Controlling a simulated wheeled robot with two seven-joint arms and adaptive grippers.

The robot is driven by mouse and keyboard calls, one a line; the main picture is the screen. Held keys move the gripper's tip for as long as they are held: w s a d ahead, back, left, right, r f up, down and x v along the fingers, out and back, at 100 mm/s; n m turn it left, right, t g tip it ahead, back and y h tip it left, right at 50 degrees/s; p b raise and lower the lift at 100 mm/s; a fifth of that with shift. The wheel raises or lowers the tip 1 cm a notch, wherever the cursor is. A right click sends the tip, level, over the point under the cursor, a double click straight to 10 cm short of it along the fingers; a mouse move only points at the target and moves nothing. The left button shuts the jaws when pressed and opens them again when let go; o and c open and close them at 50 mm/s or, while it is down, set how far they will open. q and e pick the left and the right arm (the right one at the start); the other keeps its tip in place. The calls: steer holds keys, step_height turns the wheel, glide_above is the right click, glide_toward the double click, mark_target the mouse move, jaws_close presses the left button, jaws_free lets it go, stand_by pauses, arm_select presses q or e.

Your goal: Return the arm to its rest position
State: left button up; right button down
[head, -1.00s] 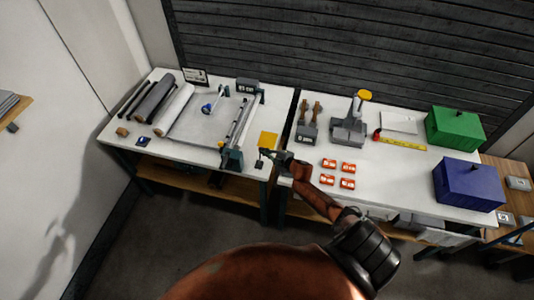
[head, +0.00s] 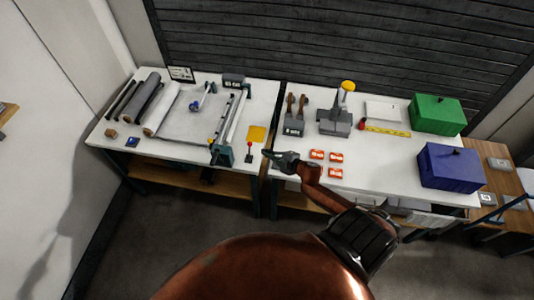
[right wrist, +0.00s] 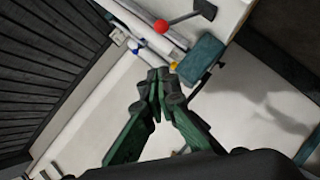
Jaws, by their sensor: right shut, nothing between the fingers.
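My right arm (head: 311,186) reaches out from the bottom of the head view, copper coloured with a dark joint. Its gripper (head: 268,154) is over the front of the tables, near the gap between them. In the right wrist view the green fingers (right wrist: 158,82) meet at their tips with nothing between them. My left gripper is out of view.
The right table holds orange-red pieces (head: 336,157), a grey stand (head: 334,121), a green box (head: 436,115) and a blue box (head: 450,168). Bare floor lies in front.

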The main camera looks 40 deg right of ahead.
steer(key=shift+s, duration=0.1)
stand_by(0.6)
steer(key=s+a+r+m+g+h, duration=0.1)
steer(key=s+a+m+g, duration=0.25)
steer(key=s, duration=0.65)
steer(key=s+a+r+m+g+h, duration=0.1)
steer(key=s+a+m+g, duration=0.3)
steer(key=s, duration=0.5)
steer(key=s+a+r+m+g+h, duration=0.1)
steer(key=s+a+r+m+g, duration=0.1)
steer(key=s+a+m, duration=0.6)
steer(key=s+f+n+g+b, duration=0.3)
steer(key=f+b, duration=0.6)
steer(key=f, duration=3.1)
steer(key=s+f+b, duration=0.4)
steer(key=s+f, duration=0.6)
steer(key=f, duration=0.2)
steer(key=s+f+b, duration=0.3)
steer(key=s+f, duration=0.7)
steer(key=f, duration=0.3)
steer(key=shift+s+d+f+y+b, duration=0.15)
steer(key=shift+s+d+y+b, duration=0.1)
steer(key=shift+d+y+b, duration=0.15)
